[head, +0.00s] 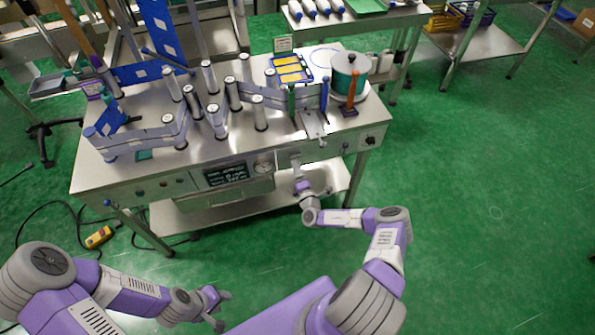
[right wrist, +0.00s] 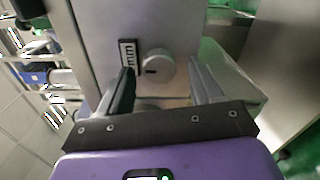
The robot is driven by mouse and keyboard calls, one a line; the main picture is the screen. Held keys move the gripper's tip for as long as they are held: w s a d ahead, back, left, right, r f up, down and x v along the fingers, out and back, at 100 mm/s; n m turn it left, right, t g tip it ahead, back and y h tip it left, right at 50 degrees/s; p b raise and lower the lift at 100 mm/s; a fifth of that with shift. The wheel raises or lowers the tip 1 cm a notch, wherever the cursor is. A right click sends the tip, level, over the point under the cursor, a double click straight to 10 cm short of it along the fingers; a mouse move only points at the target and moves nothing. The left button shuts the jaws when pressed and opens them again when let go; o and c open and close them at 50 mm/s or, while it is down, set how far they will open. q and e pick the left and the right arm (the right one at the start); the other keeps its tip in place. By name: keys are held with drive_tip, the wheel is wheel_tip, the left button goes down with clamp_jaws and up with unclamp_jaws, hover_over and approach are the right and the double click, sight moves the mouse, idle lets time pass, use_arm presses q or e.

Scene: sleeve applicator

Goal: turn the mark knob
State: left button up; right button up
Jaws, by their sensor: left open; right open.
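The round silver knob (right wrist: 157,66) has a dark slot and sits on a grey metal face in the right wrist view, beside a small black-and-white label (right wrist: 128,54). My right gripper (right wrist: 160,72) is open, with one finger on each side of the knob in the picture. A gap shows on both sides; I cannot tell how deep the fingers reach. In the head view my right gripper (head: 296,162) is at the front edge of the steel machine table (head: 210,160), and I cannot make out this knob there. My left gripper (head: 219,306) is open and empty, low in front, away from the table.
The table front carries a dark display (head: 226,174), a round gauge (head: 263,167) and a black dial (head: 371,140). Rollers and a green spool (head: 350,73) stand on top. A yellow pendant (head: 99,237) and cables lie on the floor. The green floor at right is clear.

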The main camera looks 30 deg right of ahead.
drive_tip(key=p+v, duration=0.1)
drive_tip(key=v, duration=0.6)
drive_tip(key=shift+s, duration=0.2)
drive_tip(key=shift+a, duration=0.1)
